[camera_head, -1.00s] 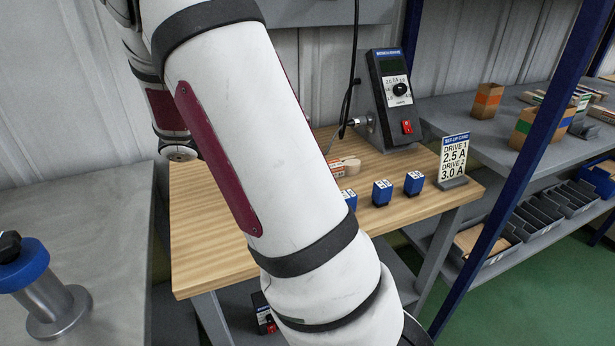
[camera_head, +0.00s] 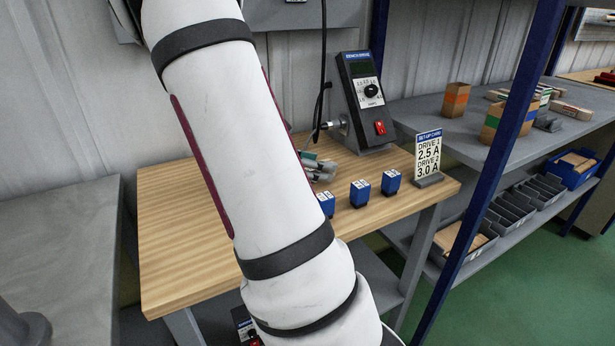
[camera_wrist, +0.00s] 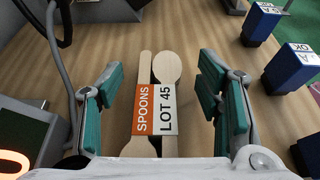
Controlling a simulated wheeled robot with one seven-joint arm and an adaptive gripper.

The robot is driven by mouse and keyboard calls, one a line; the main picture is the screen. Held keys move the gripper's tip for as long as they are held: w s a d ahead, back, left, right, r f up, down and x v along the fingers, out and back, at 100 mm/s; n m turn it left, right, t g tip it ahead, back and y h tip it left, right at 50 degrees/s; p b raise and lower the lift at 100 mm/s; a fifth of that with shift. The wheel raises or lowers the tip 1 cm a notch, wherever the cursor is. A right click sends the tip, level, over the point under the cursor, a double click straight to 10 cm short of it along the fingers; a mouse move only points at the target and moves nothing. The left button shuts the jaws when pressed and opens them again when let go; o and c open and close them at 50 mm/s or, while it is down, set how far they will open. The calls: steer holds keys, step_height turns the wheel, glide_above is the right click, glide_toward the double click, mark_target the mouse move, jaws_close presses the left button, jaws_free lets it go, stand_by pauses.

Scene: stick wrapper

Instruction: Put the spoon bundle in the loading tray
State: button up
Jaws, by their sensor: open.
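The spoon bundle (camera_wrist: 168,112) lies on the wooden bench (camera_head: 180,260). It is pale wooden utensils in a band, orange with "SPOONS" and white with "LOT 45". My gripper (camera_wrist: 162,70) is open, with one teal-padded finger on each side of the bundle and a gap to both. In the head view my gripper (camera_head: 318,167) is low over the bench behind my arm, and the bundle cannot be made out there. I cannot tell which thing is the loading tray.
Several small blue blocks (camera_head: 360,193) stand right of my gripper. A dial-controlled bench unit (camera_head: 366,105) stands behind, with a set-up card (camera_head: 428,155) to the right. Dark bins (camera_head: 508,210) and a blue bin (camera_head: 572,168) sit on the lower shelf. The bench's left part is clear.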

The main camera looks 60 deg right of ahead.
steer(key=shift+s+d+f, duration=0.25)
steer(key=shift+s+d, duration=0.05)
steer(key=shift+d, duration=0.15)
steer(key=c, duration=1.4)
steer(key=shift+r, duration=0.1)
